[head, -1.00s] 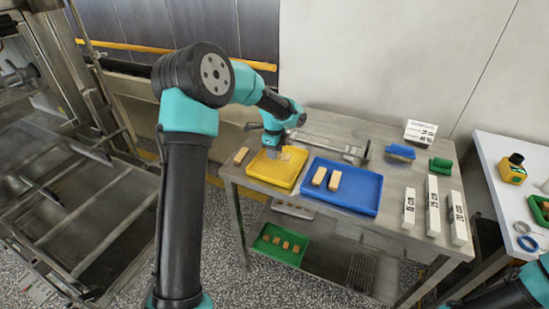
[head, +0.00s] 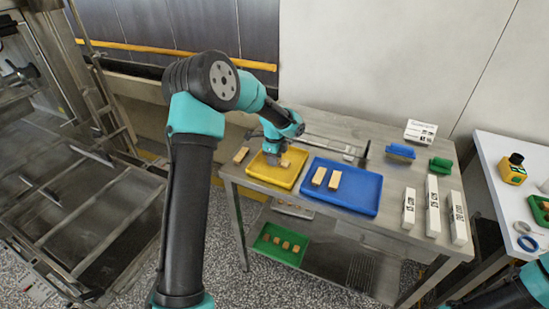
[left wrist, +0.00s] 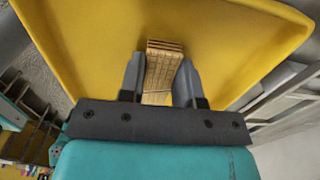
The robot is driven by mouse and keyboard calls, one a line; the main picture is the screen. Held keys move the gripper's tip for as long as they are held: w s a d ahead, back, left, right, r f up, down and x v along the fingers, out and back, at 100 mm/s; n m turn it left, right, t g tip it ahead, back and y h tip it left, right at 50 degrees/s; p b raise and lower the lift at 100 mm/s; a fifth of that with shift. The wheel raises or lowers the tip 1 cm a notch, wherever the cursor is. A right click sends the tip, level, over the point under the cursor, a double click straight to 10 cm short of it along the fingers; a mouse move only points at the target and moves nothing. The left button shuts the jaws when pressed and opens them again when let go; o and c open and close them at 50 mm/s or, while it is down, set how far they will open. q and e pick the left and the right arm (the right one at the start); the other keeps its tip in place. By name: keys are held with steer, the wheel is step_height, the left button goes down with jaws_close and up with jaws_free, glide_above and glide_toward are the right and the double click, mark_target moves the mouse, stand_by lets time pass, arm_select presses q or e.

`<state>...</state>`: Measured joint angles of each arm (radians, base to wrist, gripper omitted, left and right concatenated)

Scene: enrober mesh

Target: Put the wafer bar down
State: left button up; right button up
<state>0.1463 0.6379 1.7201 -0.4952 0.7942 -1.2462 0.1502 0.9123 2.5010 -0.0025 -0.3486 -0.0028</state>
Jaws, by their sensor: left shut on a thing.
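The wafer bar (left wrist: 163,62) is tan with a grid pattern. In the left wrist view it stands between the two grey fingers of my left gripper (left wrist: 160,84), which is shut on it. The yellow tray (left wrist: 85,45) fills the background behind it. In the head view my left gripper (head: 272,158) is low over the yellow tray (head: 275,181), with a tan end of the bar (head: 285,163) showing beside it. I cannot tell whether the bar touches the tray floor. My right gripper is out of view.
A blue tray (head: 345,202) with two tan bars stands right of the yellow tray. Another bar (head: 241,155) lies on the steel table to the left. White boxes (head: 432,208) stand at the right. A green tray (head: 264,250) with several pieces sits on the shelf below.

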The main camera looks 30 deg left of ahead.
arm_select(q)
steer(key=o, duration=0.7)
steer(key=shift+r, duration=0.1)
step_height(320, 180, up, 12)
steer(key=shift+r, duration=0.1)
stand_by(0.6)
